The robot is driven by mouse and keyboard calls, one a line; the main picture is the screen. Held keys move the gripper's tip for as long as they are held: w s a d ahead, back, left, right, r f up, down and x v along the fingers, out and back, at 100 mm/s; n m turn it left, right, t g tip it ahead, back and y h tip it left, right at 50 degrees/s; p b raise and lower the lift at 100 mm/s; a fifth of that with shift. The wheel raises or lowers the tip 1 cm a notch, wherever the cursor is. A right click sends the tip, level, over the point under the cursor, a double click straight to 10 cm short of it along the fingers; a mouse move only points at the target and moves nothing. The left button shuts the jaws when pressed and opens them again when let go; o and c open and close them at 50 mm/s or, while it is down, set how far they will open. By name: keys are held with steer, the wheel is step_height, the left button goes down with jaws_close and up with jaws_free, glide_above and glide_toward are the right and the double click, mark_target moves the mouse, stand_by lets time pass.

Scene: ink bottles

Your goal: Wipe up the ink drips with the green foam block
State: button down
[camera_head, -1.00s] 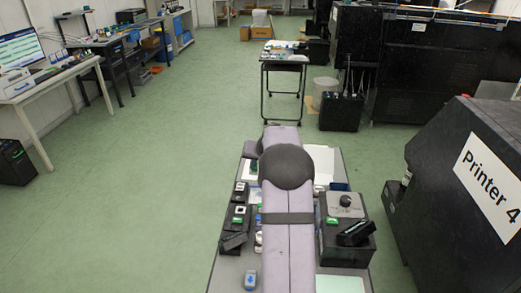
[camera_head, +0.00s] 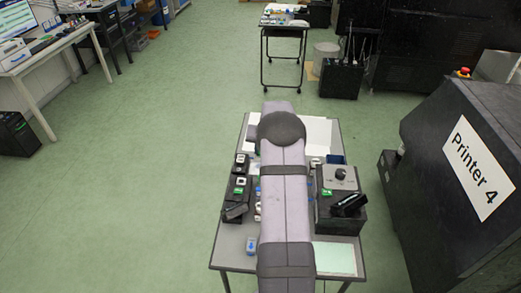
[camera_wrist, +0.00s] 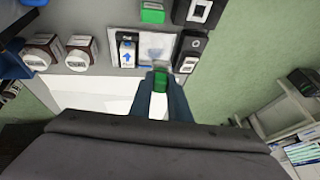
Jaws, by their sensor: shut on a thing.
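In the wrist view my gripper (camera_wrist: 160,90) is shut on the green foam block (camera_wrist: 160,82), which shows between the fingertips. The block is over the near edge of a pale plate (camera_wrist: 156,40); I cannot tell whether it touches the surface. Faint blue marks, apparently ink drips (camera_wrist: 155,53), show on the plate just beyond the block. A bottle with a blue arrow label (camera_wrist: 127,52) stands at the plate's left side. In the head view my own arm hides the gripper and the block.
Two round-topped jars (camera_wrist: 42,50) (camera_wrist: 80,52) stand left of the plate. A green box (camera_wrist: 152,13) and a black device (camera_wrist: 190,45) are close by. In the head view a black box (camera_head: 340,208) stands on the table (camera_head: 238,258), right of my arm.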

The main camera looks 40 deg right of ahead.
steer(key=shift+f, duration=0.1)
steer(key=shift+f+b, duration=1.8)
steer(key=shift+f, duration=1.1)
steer(key=shift+f+b, duration=0.45)
steer(key=shift+f, duration=0.15)
steer(key=shift+w+d, duration=0.1)
steer(key=shift+w+d+r+b, duration=0.1)
steer(key=shift+w+d+b, duration=0.25)
steer(key=shift+w+d, duration=0.95)
steer(key=shift+s+a, duration=1.4)
steer(key=shift+a, duration=0.05)
